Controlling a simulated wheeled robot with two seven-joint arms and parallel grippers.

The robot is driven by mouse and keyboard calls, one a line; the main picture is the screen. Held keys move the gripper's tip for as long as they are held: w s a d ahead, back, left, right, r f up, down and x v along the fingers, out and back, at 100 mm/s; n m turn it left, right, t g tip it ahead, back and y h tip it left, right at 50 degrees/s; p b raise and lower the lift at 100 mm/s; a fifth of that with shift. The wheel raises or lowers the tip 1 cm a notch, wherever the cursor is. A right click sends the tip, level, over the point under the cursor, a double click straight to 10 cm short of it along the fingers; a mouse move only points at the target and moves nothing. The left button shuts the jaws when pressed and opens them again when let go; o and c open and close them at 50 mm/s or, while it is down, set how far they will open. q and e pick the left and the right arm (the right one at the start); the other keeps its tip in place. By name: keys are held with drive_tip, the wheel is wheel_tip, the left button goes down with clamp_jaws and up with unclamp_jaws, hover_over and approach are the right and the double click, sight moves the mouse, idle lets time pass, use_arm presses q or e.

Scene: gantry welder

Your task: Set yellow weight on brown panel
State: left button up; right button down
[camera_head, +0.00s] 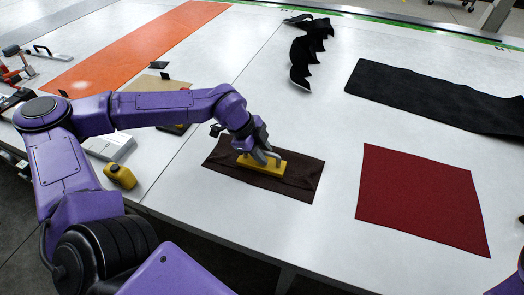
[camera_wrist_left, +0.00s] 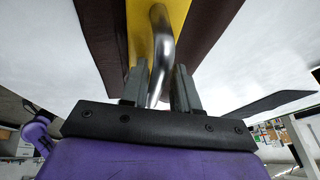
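The yellow weight (camera_head: 271,186), a block with a bent metal handle, rests on the brown panel (camera_head: 304,180), which lies flat with some creases. My left gripper (camera_head: 265,157) is directly over the weight, at its handle. In the left wrist view, the handle (camera_wrist_left: 161,42) passes between the two fingers (camera_wrist_left: 160,84). The fingers stand apart, with a gap visible between the handle and the right-hand finger. The weight's yellow body (camera_wrist_left: 140,30) and the brown panel (camera_wrist_left: 208,25) show beyond. My right gripper is not visible; only a bit of purple arm shows at the lower right edge.
A dark red panel (camera_head: 420,200) lies to the right, with a black sheet (camera_head: 430,98) behind it. A wavy black piece (camera_head: 303,55) lies farther back. A yellow bottle-like object (camera_head: 120,176) is near the table's left edge. White table is clear between the panels.

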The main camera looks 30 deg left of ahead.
use_arm(q)
drive_tip(key=shift+s+f+g, duration=0.3)
drive_tip(key=shift+s+f, duration=0.1)
drive_tip(key=shift+f, duration=0.1)
drive_tip(key=v, duration=1.3)
drive_tip(key=shift+w+r, duration=0.3)
drive_tip(key=shift+s, duration=0.1)
